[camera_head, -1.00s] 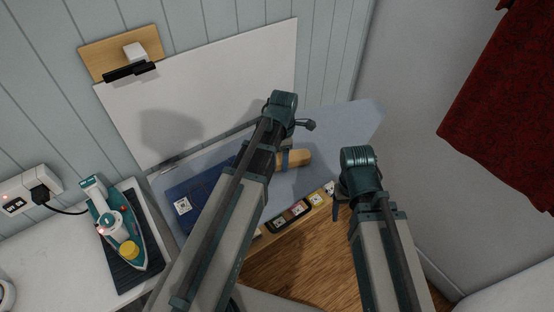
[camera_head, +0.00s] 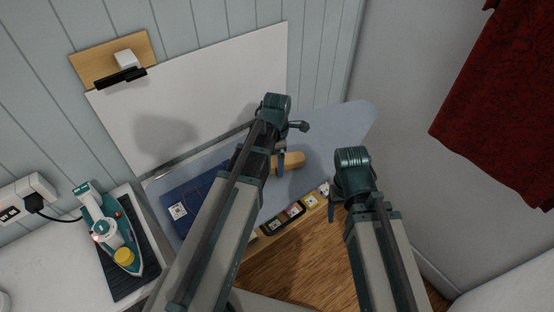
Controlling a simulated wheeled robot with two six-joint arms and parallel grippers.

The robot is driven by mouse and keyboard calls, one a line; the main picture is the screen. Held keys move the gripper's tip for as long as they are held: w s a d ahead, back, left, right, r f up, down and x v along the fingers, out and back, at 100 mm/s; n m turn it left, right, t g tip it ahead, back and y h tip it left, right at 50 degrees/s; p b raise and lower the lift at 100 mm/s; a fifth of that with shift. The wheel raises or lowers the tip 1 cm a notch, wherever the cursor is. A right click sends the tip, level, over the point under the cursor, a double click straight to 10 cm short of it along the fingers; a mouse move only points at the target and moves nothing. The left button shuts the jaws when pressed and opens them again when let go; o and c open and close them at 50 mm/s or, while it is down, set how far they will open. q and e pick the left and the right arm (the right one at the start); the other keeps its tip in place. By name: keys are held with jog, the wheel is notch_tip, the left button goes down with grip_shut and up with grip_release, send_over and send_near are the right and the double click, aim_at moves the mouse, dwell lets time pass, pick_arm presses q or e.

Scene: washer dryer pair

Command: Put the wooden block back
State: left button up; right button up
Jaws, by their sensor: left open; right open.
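The wooden block (camera_head: 290,162), tan and rounded at its right end, lies on the grey-blue ironing board (camera_head: 340,125). My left gripper (camera_head: 292,143) is open above the block's left part. One finger hangs in front of the block and the other sticks out to the right above it. I cannot tell whether the finger touches it. My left arm hides the block's left end. My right gripper (camera_head: 340,198) is open and empty at the board's front right edge, apart from the block.
A folded dark blue cloth (camera_head: 185,200) lies on the board, partly behind my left arm. A red curtain (camera_head: 500,100) hangs at right.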

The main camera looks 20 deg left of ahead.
pick_arm(q)
notch_tip(320, 180, up, 12)
jog(key=p, duration=1.2)
jog(key=s+d+m, duration=0.5)
jog(key=s+m, duration=0.2)
jog(key=m, duration=0.6)
jog(key=s+d+m+y, duration=0.1)
jog(key=s+d+m, duration=0.4)
jog(key=m, duration=0.9)
jog(key=shift+s+d+m+b, duration=0.3)
jog(key=shift+s+d, duration=0.1)
jog(key=shift+s, duration=0.65)
notch_tip(320, 180, down, 4)
jog(key=b, duration=0.3)
jog(key=shift+r+b, duration=0.15)
jog(key=shift+b, duration=0.15)
